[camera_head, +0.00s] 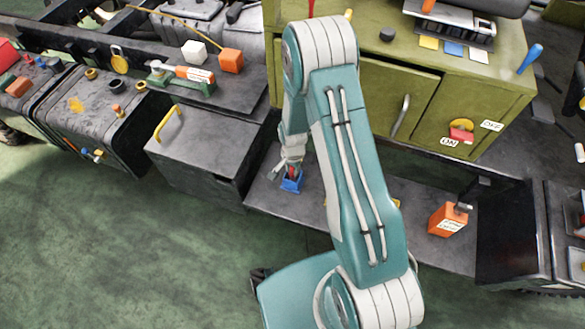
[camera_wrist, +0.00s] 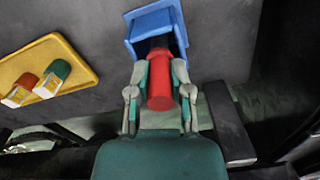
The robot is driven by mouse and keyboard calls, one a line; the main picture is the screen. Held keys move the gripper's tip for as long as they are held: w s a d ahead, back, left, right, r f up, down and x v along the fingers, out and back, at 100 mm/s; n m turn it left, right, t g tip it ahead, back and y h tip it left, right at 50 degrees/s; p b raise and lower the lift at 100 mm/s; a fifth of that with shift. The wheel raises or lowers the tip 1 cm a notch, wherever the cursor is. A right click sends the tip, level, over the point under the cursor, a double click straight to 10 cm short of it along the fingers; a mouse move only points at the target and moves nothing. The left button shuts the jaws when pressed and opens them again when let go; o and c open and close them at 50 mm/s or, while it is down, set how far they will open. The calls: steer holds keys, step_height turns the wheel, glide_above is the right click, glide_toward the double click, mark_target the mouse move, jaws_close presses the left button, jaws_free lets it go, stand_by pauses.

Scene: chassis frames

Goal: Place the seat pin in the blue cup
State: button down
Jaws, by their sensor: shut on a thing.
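The seat pin (camera_wrist: 160,85), a red cylinder with a darker far end, is between the two fingers of my gripper (camera_wrist: 160,78). My gripper is shut on it. The blue cup (camera_wrist: 152,22) is just past the fingertips in the wrist view, and the pin's dark end overlaps its opening. I cannot tell how deep the pin's end is in the cup. In the head view my gripper (camera_head: 291,165) points down at the blue cup (camera_head: 292,185) on the low dark shelf, with a bit of red showing between the fingers.
A yellow tray (camera_wrist: 75,88) with a red and a green tagged piece lies left of the cup in the wrist view. In the head view an orange tagged box (camera_head: 448,220) stands right on the low shelf (camera_head: 410,251). A grey box (camera_head: 190,172) with a yellow handle is left.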

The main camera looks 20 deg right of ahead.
steer(key=c, duration=0.5)
jaws_free()
steer(key=shift+f, duration=0.1)
steer(key=shift+c, duration=0.2)
step_height(320, 180, up, 12)
steer(key=shift+s, duration=0.1)
steer(key=s+r+n+t, duration=0.1)
steer(key=s+r+n, duration=0.15)
steer(key=r, duration=0.75)
steer(key=s+r+n+t, duration=0.2)
steer(key=s+r, duration=0.2)
steer(key=r, duration=0.6)
steer(key=s+r+n+t, duration=0.2)
steer(key=s+r+n, duration=0.3)
steer(key=s+r, duration=0.6)
steer(key=s, duration=0.3)
steer(key=shift+n, duration=0.35)
